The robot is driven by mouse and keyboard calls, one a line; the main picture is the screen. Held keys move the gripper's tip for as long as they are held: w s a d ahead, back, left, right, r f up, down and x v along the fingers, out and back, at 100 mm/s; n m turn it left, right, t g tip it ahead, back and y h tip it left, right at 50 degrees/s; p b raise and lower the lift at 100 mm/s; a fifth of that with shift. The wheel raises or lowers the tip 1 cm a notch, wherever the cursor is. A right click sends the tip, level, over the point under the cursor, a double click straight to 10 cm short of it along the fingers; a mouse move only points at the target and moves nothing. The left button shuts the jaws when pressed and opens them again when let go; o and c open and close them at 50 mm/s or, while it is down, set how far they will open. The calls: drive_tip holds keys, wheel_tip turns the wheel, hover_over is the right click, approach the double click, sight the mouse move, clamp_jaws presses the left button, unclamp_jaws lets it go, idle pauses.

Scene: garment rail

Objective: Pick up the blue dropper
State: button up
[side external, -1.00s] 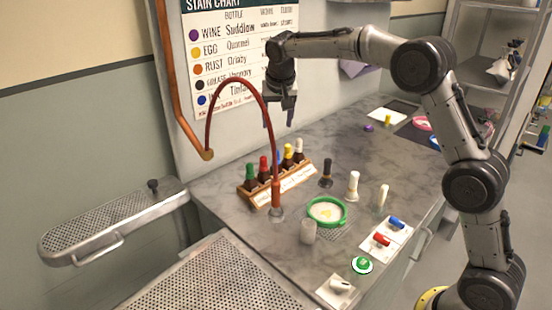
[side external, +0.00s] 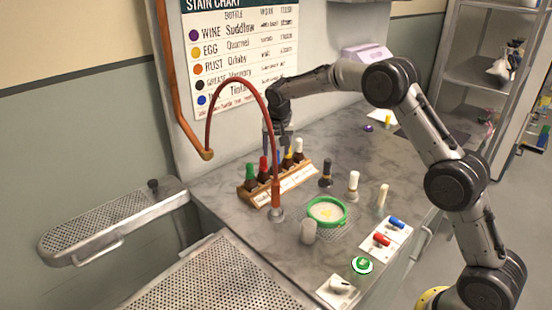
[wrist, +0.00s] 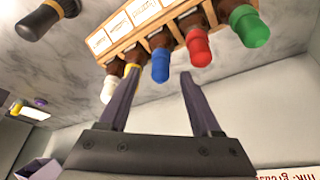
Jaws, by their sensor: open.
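The blue dropper (wrist: 161,66) tops a brown bottle in the middle of a wooden rack (wrist: 125,42), between the red dropper (wrist: 200,55) and the yellow one (wrist: 132,66). My gripper (wrist: 160,73) is open and empty, with its fingertips on either side of the blue dropper in the wrist view. The left finger there overlaps the yellow dropper. In the side view my gripper (side external: 278,146) is just above the rack (side external: 285,187) and mostly hides the blue dropper. I cannot tell whether the fingers touch anything.
The green dropper (side external: 250,170) and white dropper (side external: 298,146) stand at the rack's ends. A red hose (side external: 240,90) arches in front of the rack. A black-topped bottle (side external: 326,172), a white-topped bottle (side external: 352,183) and a green-rimmed dish (side external: 326,211) stand to the right.

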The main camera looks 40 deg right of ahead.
drive_tip(key=shift+x, duration=0.85)
clamp_jaws()
